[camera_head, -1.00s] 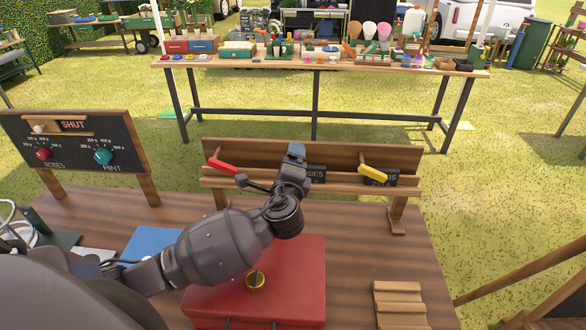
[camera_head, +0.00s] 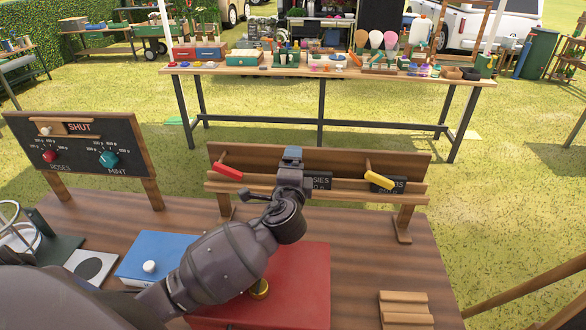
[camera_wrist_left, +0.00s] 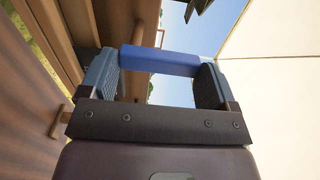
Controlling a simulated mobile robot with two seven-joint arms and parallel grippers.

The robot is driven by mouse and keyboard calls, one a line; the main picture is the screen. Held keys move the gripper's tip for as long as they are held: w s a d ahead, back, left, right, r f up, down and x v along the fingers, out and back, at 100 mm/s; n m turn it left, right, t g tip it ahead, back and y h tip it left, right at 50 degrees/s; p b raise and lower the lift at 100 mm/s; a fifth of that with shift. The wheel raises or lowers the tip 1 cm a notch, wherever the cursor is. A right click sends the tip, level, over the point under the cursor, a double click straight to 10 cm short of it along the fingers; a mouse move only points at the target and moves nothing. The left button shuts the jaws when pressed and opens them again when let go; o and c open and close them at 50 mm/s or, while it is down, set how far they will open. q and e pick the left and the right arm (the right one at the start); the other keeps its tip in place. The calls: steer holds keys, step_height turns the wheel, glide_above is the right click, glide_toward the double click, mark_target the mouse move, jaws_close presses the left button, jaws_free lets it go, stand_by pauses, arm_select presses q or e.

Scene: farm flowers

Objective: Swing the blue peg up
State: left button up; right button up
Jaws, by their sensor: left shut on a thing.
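In the wrist view the blue peg (camera_wrist_left: 160,60) lies crosswise between the two blue-grey fingers of my left gripper (camera_wrist_left: 160,84), which is shut on it. In the head view this gripper (camera_head: 292,155) is at the middle of the wooden peg rack (camera_head: 340,158), between a red peg (camera_head: 228,173) and a yellow peg (camera_head: 379,181). The red and yellow pegs both slope down to the right. The blue peg is hidden behind my gripper there, so its tilt is unclear. My right gripper is out of view.
Dark labels (camera_head: 387,186) stand on the rack's ledge, partly hidden by my arm. A red box (camera_head: 305,285) and a blue box (camera_head: 150,253) lie under my left arm. A dial board (camera_head: 80,143) stands at left. A slatted wooden block (camera_head: 405,308) is at front right.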

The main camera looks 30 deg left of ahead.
arm_select(q)
steer(key=o, duration=0.7)
steer(key=shift+f, duration=0.1)
steer(key=shift+o, duration=0.4)
steer(key=b+v, duration=0.1)
steer(key=v, duration=1)
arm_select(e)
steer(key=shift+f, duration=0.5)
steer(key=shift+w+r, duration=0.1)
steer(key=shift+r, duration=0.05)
